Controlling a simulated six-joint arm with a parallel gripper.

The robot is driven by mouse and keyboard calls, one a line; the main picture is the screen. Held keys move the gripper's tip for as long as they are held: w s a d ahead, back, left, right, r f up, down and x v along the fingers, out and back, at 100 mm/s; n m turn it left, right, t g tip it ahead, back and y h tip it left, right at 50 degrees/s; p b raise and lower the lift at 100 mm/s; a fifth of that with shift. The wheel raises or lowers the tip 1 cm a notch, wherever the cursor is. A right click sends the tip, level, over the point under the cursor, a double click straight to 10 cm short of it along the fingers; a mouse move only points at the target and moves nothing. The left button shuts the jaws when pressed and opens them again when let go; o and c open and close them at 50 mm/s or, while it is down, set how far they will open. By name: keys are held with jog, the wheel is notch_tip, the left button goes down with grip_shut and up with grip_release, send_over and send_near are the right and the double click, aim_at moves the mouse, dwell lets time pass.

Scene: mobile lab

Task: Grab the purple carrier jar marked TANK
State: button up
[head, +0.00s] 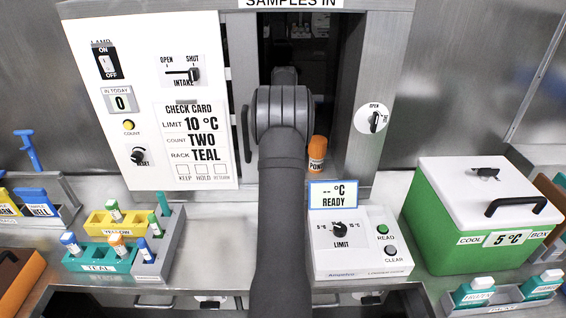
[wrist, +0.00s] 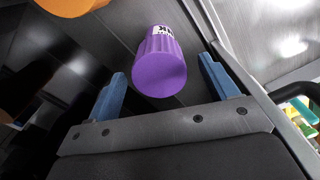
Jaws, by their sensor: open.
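The purple jar (wrist: 160,66) shows in the wrist view, its ribbed purple cap end facing the camera. Part of a white label with dark letters, ending in what looks like NK, shows at its far end. My gripper (wrist: 163,68) is open, with one blue finger on each side of the jar in the picture. Gaps show between the jar and both fingers, and I cannot tell how deep the jar sits between them. In the head view my arm reaches into the SAMPLES IN opening and hides the purple jar and the gripper.
An orange jar marked POND (head: 317,154) stands just right of my arm in the opening; an orange shape (wrist: 70,4) shows in the wrist view. The opening's right frame (head: 365,110) and the left panel (head: 150,100) bound the arm. A reader box (head: 362,262) stands in front.

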jog(key=shift+w+a+f, duration=0.1)
jog(key=shift+f, duration=1.6)
jog(key=shift+w+a+f, duration=0.1)
jog(key=shift+f, duration=1.55)
jog(key=c, duration=1.2)
